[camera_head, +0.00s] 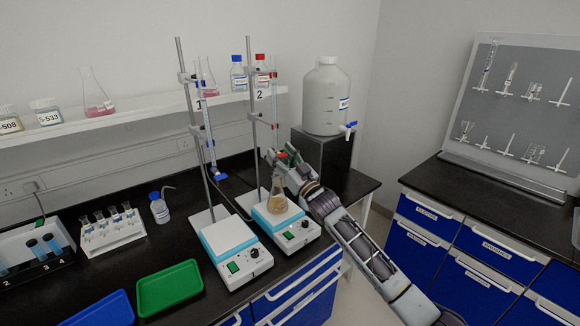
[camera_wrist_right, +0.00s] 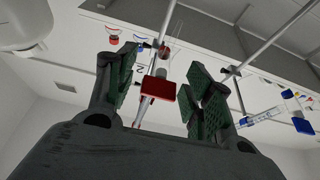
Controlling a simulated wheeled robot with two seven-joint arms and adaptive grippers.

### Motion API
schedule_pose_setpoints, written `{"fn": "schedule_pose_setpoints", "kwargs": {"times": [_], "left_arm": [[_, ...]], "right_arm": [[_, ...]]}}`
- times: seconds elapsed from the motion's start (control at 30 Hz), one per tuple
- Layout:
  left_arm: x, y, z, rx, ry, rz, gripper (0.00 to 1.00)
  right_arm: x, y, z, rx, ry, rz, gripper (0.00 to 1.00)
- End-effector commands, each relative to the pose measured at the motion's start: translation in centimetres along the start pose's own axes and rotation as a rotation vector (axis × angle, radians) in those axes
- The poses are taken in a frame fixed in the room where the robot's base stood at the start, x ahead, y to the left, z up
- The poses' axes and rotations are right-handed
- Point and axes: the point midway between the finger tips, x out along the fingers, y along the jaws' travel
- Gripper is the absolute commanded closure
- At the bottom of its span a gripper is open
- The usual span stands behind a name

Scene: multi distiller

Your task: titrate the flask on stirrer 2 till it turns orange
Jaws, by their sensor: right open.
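The flask (camera_head: 278,203) stands on stirrer 2 (camera_head: 294,236), the right one of two white and blue stirrers. Its liquid looks amber-brown. Burette 2 (camera_head: 273,108) hangs above it on a stand with a label "2". My right gripper (camera_head: 281,159) is at the lower end of this burette, just above the flask. In the right wrist view, the red stopcock handle (camera_wrist_right: 158,92) lies between the open green-padded fingers (camera_wrist_right: 160,90); I cannot tell whether they touch it. My left gripper is not in view.
Stirrer 1 (camera_head: 236,262) stands left of stirrer 2, under burette 1 with its blue stopcock (camera_head: 220,176). Green (camera_head: 170,289) and blue (camera_head: 106,312) trays lie at the front left. A tube rack (camera_head: 112,232) and wash bottle (camera_head: 159,209) stand further left. A white carboy (camera_head: 326,97) stands behind.

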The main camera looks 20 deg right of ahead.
Motion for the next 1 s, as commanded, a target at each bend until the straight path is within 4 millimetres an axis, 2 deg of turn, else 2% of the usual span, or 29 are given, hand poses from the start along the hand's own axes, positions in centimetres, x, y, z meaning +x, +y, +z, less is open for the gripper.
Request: {"fn": "schedule_pose_setpoints", "kwargs": {"times": [0.27, 1.0], "left_arm": [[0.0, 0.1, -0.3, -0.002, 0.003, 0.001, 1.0], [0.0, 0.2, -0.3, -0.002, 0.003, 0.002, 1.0]], "right_arm": [[-1.2, 0.0, 0.1, 0.0, -0.001, 0.0, 0.48], [-7.0, 0.0, 0.1, -0.001, -0.002, 0.0, 0.48]]}}
